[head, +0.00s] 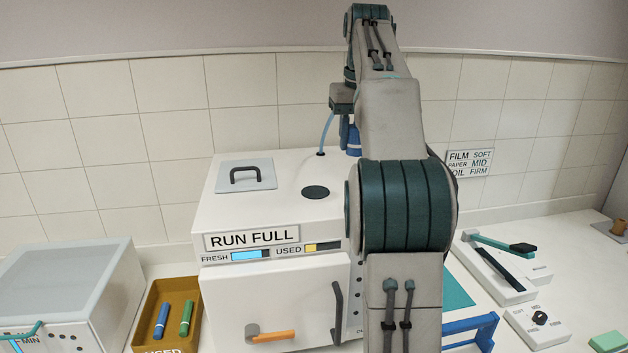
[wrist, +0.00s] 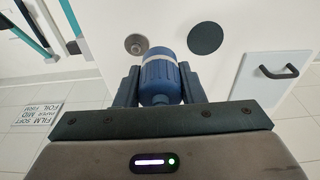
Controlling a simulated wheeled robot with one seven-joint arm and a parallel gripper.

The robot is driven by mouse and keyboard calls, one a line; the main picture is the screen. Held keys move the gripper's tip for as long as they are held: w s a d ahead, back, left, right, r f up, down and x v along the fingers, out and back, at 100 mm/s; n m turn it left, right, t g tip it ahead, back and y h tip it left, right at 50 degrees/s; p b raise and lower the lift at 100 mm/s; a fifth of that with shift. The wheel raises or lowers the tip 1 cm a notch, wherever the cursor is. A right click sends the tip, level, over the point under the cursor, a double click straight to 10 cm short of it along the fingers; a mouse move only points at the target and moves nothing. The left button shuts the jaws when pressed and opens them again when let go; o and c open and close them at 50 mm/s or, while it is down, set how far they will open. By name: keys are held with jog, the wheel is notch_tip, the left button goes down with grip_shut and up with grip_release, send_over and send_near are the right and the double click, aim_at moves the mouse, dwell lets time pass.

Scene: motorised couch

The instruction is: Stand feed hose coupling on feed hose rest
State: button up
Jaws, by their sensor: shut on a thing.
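The feed hose coupling, a blue ribbed cylinder with a pale band, is between the jaws of my gripper (wrist: 160,82) in the wrist view (wrist: 158,76). In the head view the blue coupling (head: 354,142) hangs upright under my gripper (head: 349,128), above the back of the white machine (head: 280,205). A light blue hose (head: 327,130) curves down beside it to the machine's top. In the wrist view a grey round piece with a dark centre (wrist: 137,44) lies on the top; it may be the feed hose rest, but I cannot tell. My arm hides that part in the head view.
A dark round disc (head: 315,192) and a lid with a black handle (head: 246,175) are on the machine top. A brown tray (head: 162,290) with blue and green cylinders stands left, beside a grey-lidded box (head: 70,270). Lever devices (head: 497,272) stand right.

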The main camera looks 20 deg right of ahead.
send_over(315, 190)
jog(key=f, duration=0.5)
jog(key=shift+s+a, duration=0.1)
jog(key=shift+s, duration=0.15)
jog(key=shift+f, duration=2)
jog(key=shift+b, duration=0.3)
jog(key=shift+f, duration=0.1)
jog(key=o, duration=1.1)
jog(key=shift+o, duration=0.2)
notch_tip(315, 190, up, 12)
jog(key=s+p, duration=0.1)
jog(key=p, duration=0.1)
jog(key=shift+s+a+p, duration=0.15)
jog(key=shift+s+p, duration=0.2)
jog(key=shift+p, duration=0.05)
jog(key=shift+s, duration=0.1)
